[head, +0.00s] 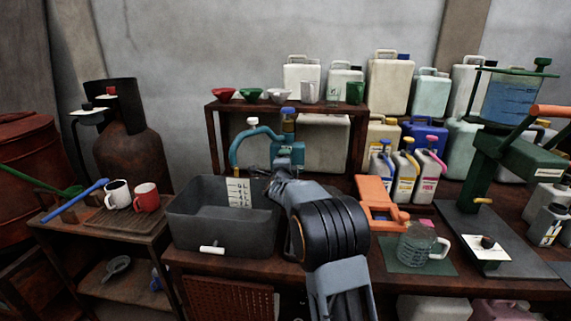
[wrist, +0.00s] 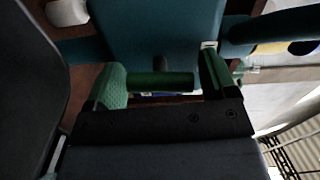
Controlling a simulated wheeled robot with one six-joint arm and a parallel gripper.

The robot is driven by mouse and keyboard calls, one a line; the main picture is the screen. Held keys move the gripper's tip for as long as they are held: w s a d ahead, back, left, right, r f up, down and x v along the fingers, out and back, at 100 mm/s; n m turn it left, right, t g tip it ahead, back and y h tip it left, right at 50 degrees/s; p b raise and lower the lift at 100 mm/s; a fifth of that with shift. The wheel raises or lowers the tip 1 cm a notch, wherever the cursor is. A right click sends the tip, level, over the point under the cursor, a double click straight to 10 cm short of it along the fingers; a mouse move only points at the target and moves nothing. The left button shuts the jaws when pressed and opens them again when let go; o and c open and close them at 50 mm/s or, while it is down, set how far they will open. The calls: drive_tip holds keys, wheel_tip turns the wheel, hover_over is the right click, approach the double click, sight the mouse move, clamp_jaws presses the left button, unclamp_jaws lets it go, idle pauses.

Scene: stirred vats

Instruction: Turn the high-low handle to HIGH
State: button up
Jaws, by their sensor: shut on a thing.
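My gripper (wrist: 160,88) is shut on a short green bar (wrist: 165,80), which lies crosswise between its two green finger pads in the wrist view. I take this bar for the high-low handle; it is joined by a dark stem to a teal body (wrist: 155,35) behind it. In the head view, my arm reaches to the front of a teal fixture (head: 289,153) with a curved spout and a blue-capped top. My wrist hides the handle and my fingertips there. No HIGH or LOW lettering is legible, so I cannot tell the handle's setting.
A grey open basin (head: 190,237) with a white level scale stands left of my arm. An orange stand (head: 374,196) and a glass jug (head: 419,243) are to its right. A wooden shelf (head: 213,137) with bowls stands behind.

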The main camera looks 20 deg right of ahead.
drive_tip(key=shift+n, duration=0.5)
idle(0.3)
drive_tip(key=o, duration=0.8)
drive_tip(key=v, duration=1.3)
drive_tip(key=shift+s+a, duration=0.25)
drive_tip(key=shift+s, duration=0.05)
